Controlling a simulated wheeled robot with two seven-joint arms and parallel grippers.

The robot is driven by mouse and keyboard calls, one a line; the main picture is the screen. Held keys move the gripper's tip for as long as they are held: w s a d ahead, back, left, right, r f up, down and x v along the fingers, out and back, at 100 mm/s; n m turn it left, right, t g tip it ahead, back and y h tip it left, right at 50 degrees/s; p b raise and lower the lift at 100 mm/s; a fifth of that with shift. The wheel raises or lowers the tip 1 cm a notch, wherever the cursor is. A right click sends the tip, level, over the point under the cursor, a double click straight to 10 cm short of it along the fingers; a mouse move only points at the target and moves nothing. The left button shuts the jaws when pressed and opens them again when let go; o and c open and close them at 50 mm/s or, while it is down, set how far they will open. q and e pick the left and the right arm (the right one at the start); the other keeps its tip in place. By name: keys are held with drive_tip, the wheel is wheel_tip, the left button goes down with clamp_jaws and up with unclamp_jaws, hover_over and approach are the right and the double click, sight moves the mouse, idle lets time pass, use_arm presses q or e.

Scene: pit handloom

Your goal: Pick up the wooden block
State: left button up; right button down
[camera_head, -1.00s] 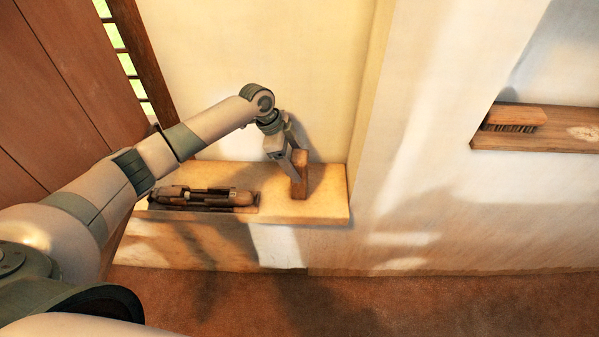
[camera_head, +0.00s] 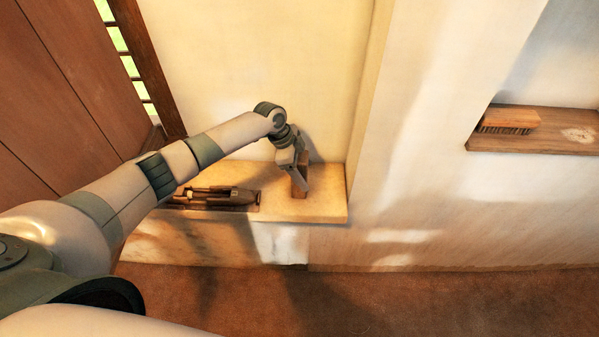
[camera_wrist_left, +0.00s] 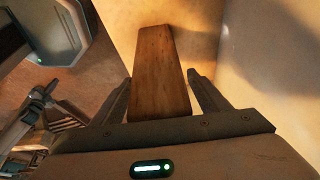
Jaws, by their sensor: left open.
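The wooden block (camera_head: 299,189) is a brown upright piece standing on the pale ledge (camera_head: 320,208) near its right end. My left gripper (camera_head: 301,176) is at the block from above, and its fingers hide part of it. In the left wrist view, the block (camera_wrist_left: 160,75) stands between the two fingers of my left gripper (camera_wrist_left: 160,92). The jaws are open, with a gap visible between the block and each finger.
A tray (camera_head: 226,208) with dark wooden shuttle-like tools (camera_head: 225,194) lies on the ledge left of the block. The wall (camera_head: 270,70) rises close behind. A brush (camera_head: 510,119) sits on a wooden shelf (camera_head: 540,145) at right.

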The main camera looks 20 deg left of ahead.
sight(304, 165)
use_arm(q)
drive_tip(key=shift+d+f, duration=0.1)
drive_tip(key=shift+f, duration=0.2)
drive_tip(key=shift+r, duration=0.1)
drive_tip(key=c, duration=1.4)
drive_tip(key=shift+o, duration=0.2)
drive_tip(key=shift+r, duration=0.1)
drive_tip(key=shift+w+r+b, duration=0.1)
drive_tip(key=shift+r+b, duration=0.55)
drive_tip(key=shift+r, duration=0.25)
drive_tip(key=shift+s+r+b, duration=0.2)
drive_tip(key=shift+r+b, duration=0.05)
drive_tip(key=shift+r, duration=0.3)
drive_tip(key=shift+s+r+b, duration=0.2)
drive_tip(key=shift+r+b, duration=0.05)
drive_tip(key=shift+r, duration=0.3)
drive_tip(key=s+d+r+b, duration=0.3)
drive_tip(key=s+r, duration=0.3)
drive_tip(key=s, duration=0.4)
drive_tip(key=shift+s+r, duration=0.3)
drive_tip(key=shift+r, duration=0.1)
